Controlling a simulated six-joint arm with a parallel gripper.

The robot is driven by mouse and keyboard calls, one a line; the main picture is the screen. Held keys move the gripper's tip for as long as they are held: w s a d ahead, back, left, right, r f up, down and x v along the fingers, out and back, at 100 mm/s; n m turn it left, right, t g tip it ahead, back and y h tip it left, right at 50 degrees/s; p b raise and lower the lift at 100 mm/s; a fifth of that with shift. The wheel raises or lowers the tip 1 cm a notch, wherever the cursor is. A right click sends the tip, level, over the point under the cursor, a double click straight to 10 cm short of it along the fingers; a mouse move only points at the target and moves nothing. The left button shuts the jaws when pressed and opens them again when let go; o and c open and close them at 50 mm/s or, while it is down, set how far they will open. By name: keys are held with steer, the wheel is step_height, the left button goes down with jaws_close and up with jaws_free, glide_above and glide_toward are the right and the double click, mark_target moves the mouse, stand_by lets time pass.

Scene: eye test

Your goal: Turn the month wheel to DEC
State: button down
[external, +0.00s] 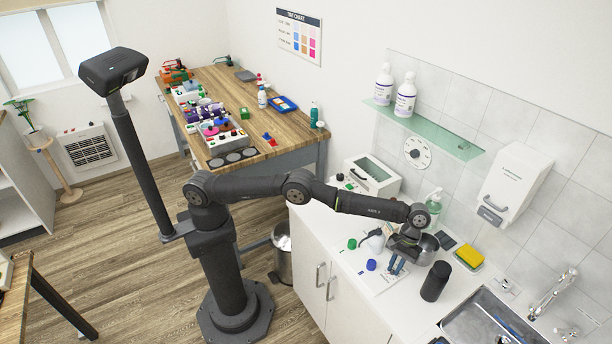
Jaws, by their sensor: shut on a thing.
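A round white dial (417,152) with marks around its rim and a dark centre knob is on the tiled wall below the glass shelf. It looks like the month wheel, but its lettering is too small to read, so I cannot tell the month. My gripper (396,267) points down over the white counter, low and well apart from the dial, to its lower left in the picture. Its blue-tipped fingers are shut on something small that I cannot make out. A white sheet or card (385,284) lies beneath the fingers.
On the counter (345,232) near my gripper are a blue cap (371,265), a green cap (352,244), a black canister (435,281), a yellow sponge (468,256) and a metal bowl. A glass shelf (430,128) with two bottles juts out above the dial. A white box (372,176) stands below it.

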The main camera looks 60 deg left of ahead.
steer(key=shift+m, duration=0.4)
stand_by(0.3)
steer(key=c, duration=1.4)
jaws_free()
steer(key=shift+n, duration=0.4)
